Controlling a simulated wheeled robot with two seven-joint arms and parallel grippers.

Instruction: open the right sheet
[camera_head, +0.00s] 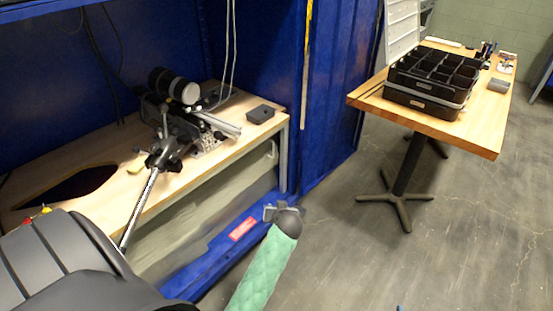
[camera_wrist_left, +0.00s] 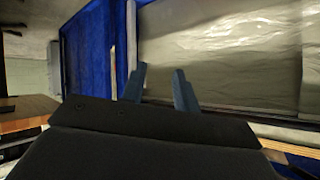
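A crinkled, grey translucent sheet (camera_head: 195,222) hangs under the front of the wooden bench in the head view. I cannot tell whether it is the right sheet. It fills the upper right of the left wrist view (camera_wrist_left: 235,50), which looks upside down. My left gripper (camera_head: 269,213) is at the end of the green-sleeved arm, near the bench's right end and low in front of it. In the left wrist view my left gripper (camera_wrist_left: 160,80) has its fingers apart with nothing between them. I cannot tell whether they touch the sheet. My right gripper is not in view.
The wooden bench (camera_head: 90,205) carries a black cylinder device (camera_head: 173,86) and a small black box (camera_head: 261,113). A blue wall (camera_head: 336,90) stands right of it. A second table (camera_head: 480,135) holds black trays (camera_head: 420,98). The grey floor (camera_head: 340,255) between is clear.

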